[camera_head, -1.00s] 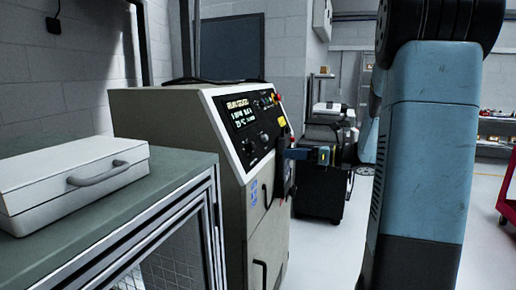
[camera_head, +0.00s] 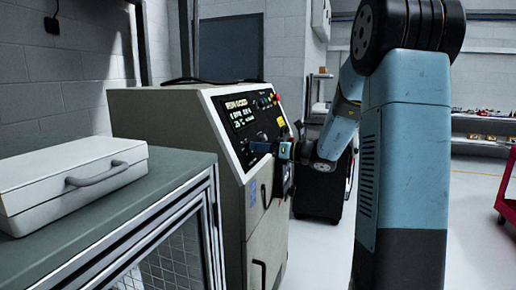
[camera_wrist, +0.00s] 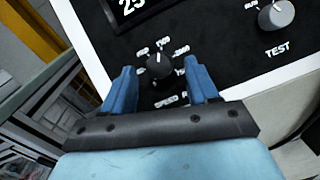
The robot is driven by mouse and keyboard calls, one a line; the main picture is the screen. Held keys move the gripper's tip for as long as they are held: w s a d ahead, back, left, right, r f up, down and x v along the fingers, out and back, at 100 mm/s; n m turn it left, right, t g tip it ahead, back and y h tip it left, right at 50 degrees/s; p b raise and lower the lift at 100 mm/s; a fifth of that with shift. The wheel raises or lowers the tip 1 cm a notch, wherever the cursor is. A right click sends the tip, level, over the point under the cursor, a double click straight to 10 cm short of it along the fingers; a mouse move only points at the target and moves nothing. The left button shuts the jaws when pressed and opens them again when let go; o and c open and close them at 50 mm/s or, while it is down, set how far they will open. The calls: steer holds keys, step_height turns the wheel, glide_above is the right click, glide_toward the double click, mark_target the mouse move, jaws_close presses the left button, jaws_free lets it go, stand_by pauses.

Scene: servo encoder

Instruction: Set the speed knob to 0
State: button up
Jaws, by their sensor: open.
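The speed knob (camera_wrist: 160,66) is a small round black knob with a white pointer line, on the black panel with the word SPEED below it. White scale numbers ring it, partly hidden by my fingers. Its pointer aims up and slightly right in the wrist view. My gripper (camera_wrist: 160,84) is open, with one blue finger on each side of the knob; contact cannot be told. In the head view my gripper (camera_head: 262,149) is at the panel of the beige control cabinet (camera_head: 170,115) and hides the knob.
A grey TEST knob (camera_wrist: 276,14) sits to the right on the panel. A lit display (camera_wrist: 128,6) is above. A white case (camera_head: 70,180) lies on the green-topped bench (camera_head: 165,165) at left. A red cart (camera_head: 506,195) stands far right.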

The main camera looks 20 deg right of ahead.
steer(key=shift+w+a, duration=0.45)
steer(key=shift+a, duration=0.1)
steer(key=c, duration=1)
